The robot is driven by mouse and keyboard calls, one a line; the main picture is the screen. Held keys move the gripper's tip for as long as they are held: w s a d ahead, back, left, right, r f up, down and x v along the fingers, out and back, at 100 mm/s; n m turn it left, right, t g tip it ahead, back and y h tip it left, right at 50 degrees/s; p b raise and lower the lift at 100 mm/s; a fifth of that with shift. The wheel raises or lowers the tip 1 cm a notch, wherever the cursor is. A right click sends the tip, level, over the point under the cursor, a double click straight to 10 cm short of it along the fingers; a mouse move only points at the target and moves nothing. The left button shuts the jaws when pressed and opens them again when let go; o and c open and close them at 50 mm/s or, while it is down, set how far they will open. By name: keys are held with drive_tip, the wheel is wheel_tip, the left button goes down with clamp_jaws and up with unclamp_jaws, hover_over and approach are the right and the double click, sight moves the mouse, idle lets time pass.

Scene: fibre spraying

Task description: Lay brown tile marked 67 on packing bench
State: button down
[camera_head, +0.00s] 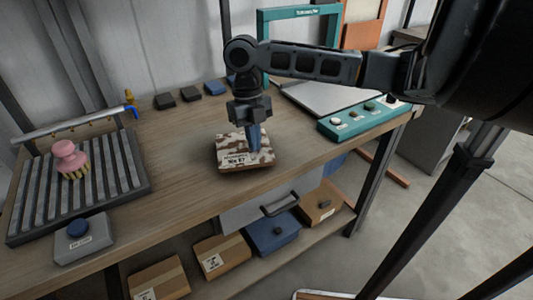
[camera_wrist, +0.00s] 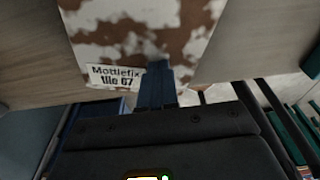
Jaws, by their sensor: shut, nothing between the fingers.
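The brown-and-white mottled tile (camera_head: 230,155) lies flat on the wooden bench (camera_head: 185,190), near its front edge. Its white label reads "Mottlefix tile 67" in the wrist view, where the tile (camera_wrist: 115,25) fills the upper middle. My gripper (camera_head: 254,150) points down over the right part of the tile. Its blue fingers (camera_wrist: 156,72) are shut together with nothing between them and overlap the tile's near part in the wrist view. I cannot tell whether the fingertips touch the tile.
A slatted grey rack (camera_head: 110,175) with a pink-knobbed brush (camera_head: 70,158) and a grey button box (camera_head: 83,240) stand at left. A teal-framed machine with a control panel (camera_head: 365,120) stands at right. Small dark blocks (camera_head: 190,94) line the back. Boxes (camera_head: 222,255) sit on the lower shelf.

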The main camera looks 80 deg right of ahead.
drive_tip(key=w+d, duration=0.2)
drive_tip(key=w+d+f+b, duration=0.1)
drive_tip(key=w+d, duration=0.1)
drive_tip(key=d, duration=0.1)
drive_tip(key=w+d, duration=0.2)
drive_tip(key=shift+w+d+f+b, duration=0.15)
drive_tip(key=shift+w+d+b, duration=0.1)
drive_tip(key=shift+d+b, duration=0.1)
drive_tip(key=shift+d+r+p, duration=0.1)
drive_tip(key=shift+r+p, duration=0.6)
drive_tip(key=shift+r, duration=0.1)
drive_tip(key=shift+w, duration=0.1)
